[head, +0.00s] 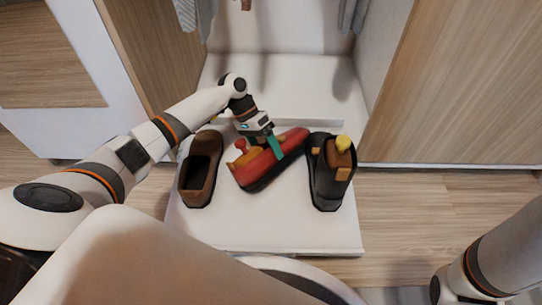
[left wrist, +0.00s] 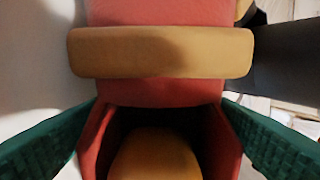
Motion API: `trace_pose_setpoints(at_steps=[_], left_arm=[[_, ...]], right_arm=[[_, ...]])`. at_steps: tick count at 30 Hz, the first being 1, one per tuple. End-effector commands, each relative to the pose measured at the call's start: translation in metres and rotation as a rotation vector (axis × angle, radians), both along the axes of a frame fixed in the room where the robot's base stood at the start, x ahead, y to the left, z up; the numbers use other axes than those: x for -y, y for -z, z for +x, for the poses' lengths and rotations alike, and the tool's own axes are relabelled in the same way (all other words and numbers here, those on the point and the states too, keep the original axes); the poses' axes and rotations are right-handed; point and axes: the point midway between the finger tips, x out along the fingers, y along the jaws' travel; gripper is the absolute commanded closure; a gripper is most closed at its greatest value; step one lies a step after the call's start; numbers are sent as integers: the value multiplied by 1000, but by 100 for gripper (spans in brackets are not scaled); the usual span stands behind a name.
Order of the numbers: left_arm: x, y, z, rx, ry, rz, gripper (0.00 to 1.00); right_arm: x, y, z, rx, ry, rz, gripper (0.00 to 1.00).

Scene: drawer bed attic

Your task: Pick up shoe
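A red shoe (head: 262,172) with yellow-orange parts lies slanted on the white platform, between a brown shoe (head: 198,170) on the left and a black shoe (head: 328,175) on the right. My left gripper (head: 272,145) is over the red shoe, its green fingers pointing down at it. In the left wrist view the red shoe (left wrist: 150,92) fills the middle, with a tan band across it and its dark opening below. The green fingers lie apart at its two sides; firm contact cannot be made out. My right gripper is out of view.
The white platform (head: 290,235) is bare in front of the shoes. A wooden panel (head: 455,80) stands at the right and another (head: 150,60) at the left. Clothes hang at the top. Brown and yellow pieces sit in or on the black shoe.

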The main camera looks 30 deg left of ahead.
Motion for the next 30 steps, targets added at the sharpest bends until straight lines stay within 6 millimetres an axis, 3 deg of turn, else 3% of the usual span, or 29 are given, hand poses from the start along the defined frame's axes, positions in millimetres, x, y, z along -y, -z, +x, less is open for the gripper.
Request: trace_pose_setpoints(at_steps=[3,11,21,24,30], left_arm=[[0,-1,0,1,0,0,52],[0,-6,0,1,0,0,52],[0,-69,1,3,0,-2,52],[0,-86,1,1,0,-1,52],[5,-99,-1,6,0,22,52]], right_arm=[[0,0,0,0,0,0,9],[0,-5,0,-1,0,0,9],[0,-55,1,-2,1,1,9],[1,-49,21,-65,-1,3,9],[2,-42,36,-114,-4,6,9]])
